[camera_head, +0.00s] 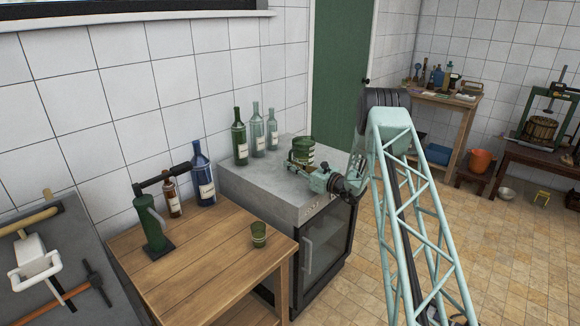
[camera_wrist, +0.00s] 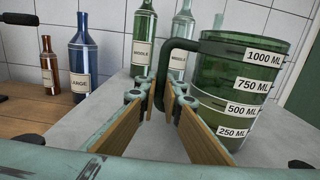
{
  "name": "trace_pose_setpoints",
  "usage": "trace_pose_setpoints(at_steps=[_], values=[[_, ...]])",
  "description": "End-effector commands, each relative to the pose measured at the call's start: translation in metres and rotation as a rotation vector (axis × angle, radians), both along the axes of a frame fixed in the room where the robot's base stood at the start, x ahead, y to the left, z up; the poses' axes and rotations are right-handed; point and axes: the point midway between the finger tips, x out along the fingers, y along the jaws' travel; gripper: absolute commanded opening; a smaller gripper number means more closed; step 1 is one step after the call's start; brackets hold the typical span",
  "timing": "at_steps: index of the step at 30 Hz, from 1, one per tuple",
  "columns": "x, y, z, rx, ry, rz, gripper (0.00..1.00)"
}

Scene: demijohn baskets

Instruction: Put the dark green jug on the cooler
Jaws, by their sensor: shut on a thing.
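The dark green jug (camera_head: 303,149) is upright over the grey top of the cooler (camera_head: 262,183), near its back right part. I cannot tell whether its base touches the top. In the wrist view the jug (camera_wrist: 240,75) shows white volume labels, with its handle toward the left. My gripper (camera_head: 308,169) is at the jug's near side, and in the wrist view its wooden-faced fingers (camera_wrist: 163,95) are shut on the handle.
Three bottles, one dark green (camera_head: 240,140) and two pale, stand along the cooler's back edge, close to the jug. A wooden table (camera_head: 190,260) adjoins on the left, with a green cup (camera_head: 259,234), blue bottle (camera_head: 202,175) and brown bottle. The cooler's front left top is clear.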

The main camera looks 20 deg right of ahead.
Motion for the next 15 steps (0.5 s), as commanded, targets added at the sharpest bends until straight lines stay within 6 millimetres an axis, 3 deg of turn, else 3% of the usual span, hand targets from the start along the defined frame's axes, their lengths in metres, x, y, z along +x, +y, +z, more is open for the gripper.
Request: trace_pose_setpoints(at_steps=[13, 15], values=[[0.0006, -0.0003, -0.0004, -0.001, -0.004, 0.0, 0.0], [0.0001, -0.0001, -0.0018, 0.0, -0.001, 0.0, 0.12]])
